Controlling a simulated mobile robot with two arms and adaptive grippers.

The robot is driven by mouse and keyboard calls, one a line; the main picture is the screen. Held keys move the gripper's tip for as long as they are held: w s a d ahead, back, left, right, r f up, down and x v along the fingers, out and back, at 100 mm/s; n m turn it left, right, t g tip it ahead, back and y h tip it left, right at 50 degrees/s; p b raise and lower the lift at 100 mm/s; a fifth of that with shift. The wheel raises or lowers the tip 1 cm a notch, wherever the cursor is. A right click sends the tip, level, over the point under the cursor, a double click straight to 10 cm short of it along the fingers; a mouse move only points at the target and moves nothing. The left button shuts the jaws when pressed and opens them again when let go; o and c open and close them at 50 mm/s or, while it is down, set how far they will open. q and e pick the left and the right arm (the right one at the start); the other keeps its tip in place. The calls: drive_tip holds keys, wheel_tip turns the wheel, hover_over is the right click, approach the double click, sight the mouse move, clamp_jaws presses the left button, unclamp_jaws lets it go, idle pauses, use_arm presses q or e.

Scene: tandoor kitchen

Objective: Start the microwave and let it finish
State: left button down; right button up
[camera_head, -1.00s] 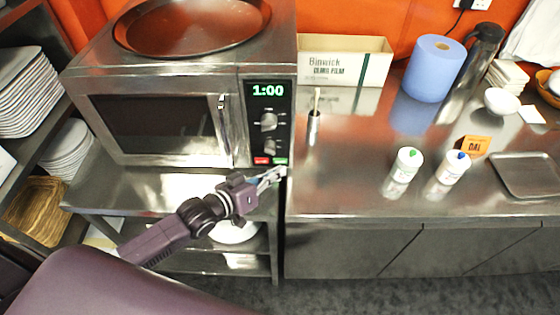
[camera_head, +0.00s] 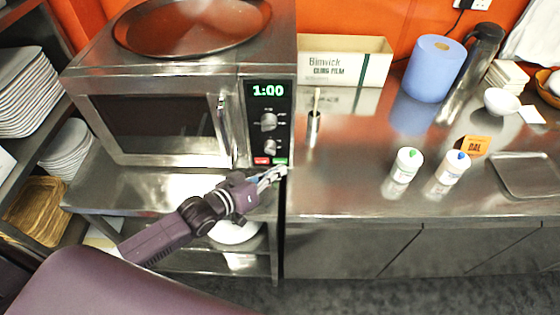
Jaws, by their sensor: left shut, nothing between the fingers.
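The steel microwave (camera_head: 160,128) stands on a steel shelf at the left, its door shut and its dark window unlit. Its control panel (camera_head: 268,105) shows 1:00 in green above two knobs. A red button (camera_head: 261,161) and a green button (camera_head: 280,161) sit at the panel's foot. My left gripper (camera_head: 280,172) is shut and empty, its fingertips just below the green button. I cannot tell whether they touch it. My right gripper is not in view.
A large round tray (camera_head: 190,25) lies on top of the microwave. The steel counter (camera_head: 340,185) at the right holds a cling film box (camera_head: 345,62), a blue roll (camera_head: 434,68) and two white bottles (camera_head: 408,163). Stacked plates (camera_head: 28,90) fill the left shelves.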

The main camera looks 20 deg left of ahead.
use_arm(q)
drive_tip(key=shift+w+a, duration=0.1)
drive_tip(key=shift+w, duration=0.15)
